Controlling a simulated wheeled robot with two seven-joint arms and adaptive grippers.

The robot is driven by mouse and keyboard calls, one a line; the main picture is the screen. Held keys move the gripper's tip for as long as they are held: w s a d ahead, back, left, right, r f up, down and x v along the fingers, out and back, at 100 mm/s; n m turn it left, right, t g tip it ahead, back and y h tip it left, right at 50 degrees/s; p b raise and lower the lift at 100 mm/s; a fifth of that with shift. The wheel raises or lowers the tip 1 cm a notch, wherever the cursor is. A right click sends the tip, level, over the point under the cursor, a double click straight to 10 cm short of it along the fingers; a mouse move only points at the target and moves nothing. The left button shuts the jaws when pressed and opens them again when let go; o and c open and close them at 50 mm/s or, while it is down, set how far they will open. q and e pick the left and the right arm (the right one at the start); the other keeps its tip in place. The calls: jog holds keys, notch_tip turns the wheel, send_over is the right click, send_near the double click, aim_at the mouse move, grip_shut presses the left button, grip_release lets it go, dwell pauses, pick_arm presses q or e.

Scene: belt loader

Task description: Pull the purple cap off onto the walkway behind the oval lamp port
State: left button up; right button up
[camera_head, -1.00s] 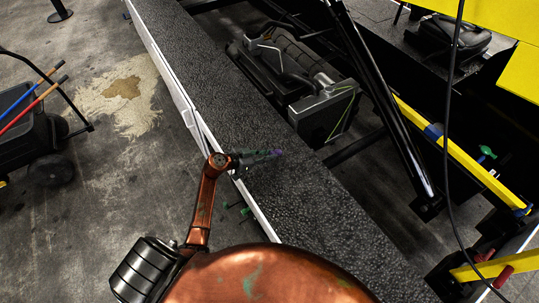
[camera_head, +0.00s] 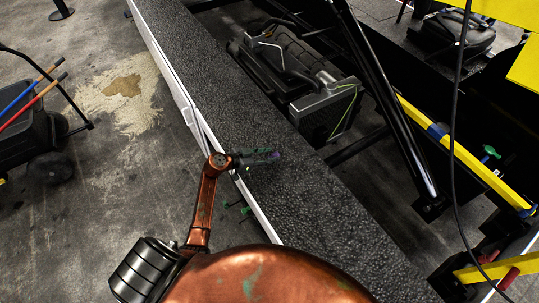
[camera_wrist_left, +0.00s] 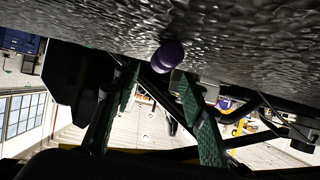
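A purple cap (camera_wrist_left: 168,55) with a rounded end shows against the dark walkway surface in the left wrist view, just beyond my fingertips. It appears to rest against the walkway; exact contact is hard to tell. My left gripper (camera_wrist_left: 162,88) is open, its green ridged fingers spread with a gap between them. In the head view the left gripper (camera_head: 262,157) is low over the black textured walkway (camera_head: 330,205), and only a faint purple tint shows at its tips. A second purple piece (camera_wrist_left: 224,103) shows behind a finger. I cannot make out the oval lamp port. My right gripper is not in view.
A grey-black machine (camera_head: 325,105) stands beyond the walkway's far edge, with a black strut (camera_head: 390,100) and a yellow rail (camera_head: 460,150) to the right. A black cable (camera_head: 457,120) hangs there. A cart (camera_head: 40,135) stands at left. The walkway nearer right is clear.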

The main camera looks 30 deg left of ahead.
pick_arm(q)
jog(key=v, duration=1.1)
jog(key=shift+s+a, duration=0.2)
jog(key=shift+s, duration=0.05)
jog(key=shift+s+r, duration=0.15)
